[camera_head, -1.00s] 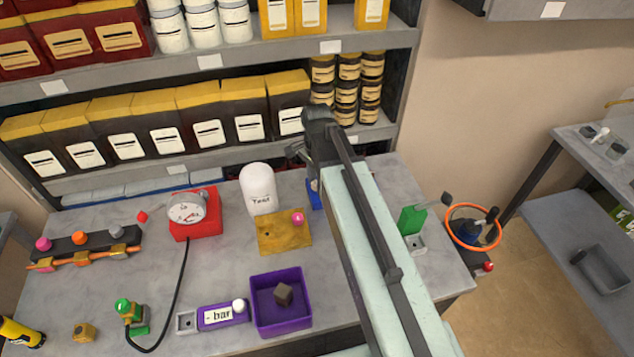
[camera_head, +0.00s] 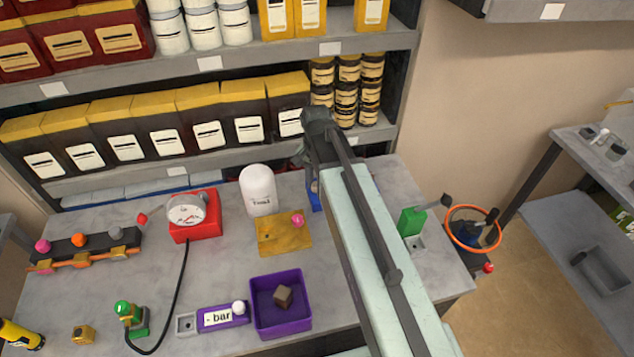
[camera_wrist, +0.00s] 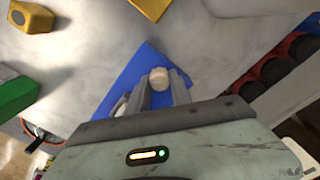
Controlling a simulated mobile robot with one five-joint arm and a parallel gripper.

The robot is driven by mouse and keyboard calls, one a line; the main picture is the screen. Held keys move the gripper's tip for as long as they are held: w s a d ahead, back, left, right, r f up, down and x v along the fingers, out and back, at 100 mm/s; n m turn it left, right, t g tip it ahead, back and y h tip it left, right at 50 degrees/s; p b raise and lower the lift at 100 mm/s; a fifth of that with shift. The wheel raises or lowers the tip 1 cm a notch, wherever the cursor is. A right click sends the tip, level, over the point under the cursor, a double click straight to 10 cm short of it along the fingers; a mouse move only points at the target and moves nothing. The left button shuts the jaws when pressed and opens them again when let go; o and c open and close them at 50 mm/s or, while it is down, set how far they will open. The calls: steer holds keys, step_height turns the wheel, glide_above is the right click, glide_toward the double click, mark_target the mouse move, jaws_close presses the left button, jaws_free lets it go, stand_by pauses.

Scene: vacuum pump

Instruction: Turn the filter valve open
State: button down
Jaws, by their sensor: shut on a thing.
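A blue block (camera_wrist: 128,78) with a pale round knob (camera_wrist: 159,77) lies under my gripper in the wrist view. I take it for the filter valve, but no label on it is readable. My gripper (camera_wrist: 162,90) has a finger on each side of the knob and is shut on it. In the head view, only a strip of the blue block (camera_head: 314,196) shows, left of my arm. My fingertips are hidden there behind my arm. Whether the valve is open or closed cannot be told.
A white tank (camera_head: 258,190) stands just left of the blue block, with a yellow plate (camera_head: 283,236) in front. A red gauge (camera_head: 194,216), a purple tray (camera_head: 254,313) and a green block (camera_head: 411,221) stand around. Shelves (camera_head: 210,62) rise behind the bench.

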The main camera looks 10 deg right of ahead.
mark_target(315, 183)
steer(key=n, duration=0.6)
steer(key=shift+n, duration=0.3)
steer(key=n, duration=0.6)
steer(key=shift+a, duration=0.1)
stand_by(0.3)
steer(key=c, duration=1.2)
jaws_free()
steer(key=shift+o, duration=0.2)
steer(key=shift+r, duration=0.1)
step_height(315, 183, up, 8)
steer(key=p, duration=0.8)
steer(key=shift+f, duration=0.2)
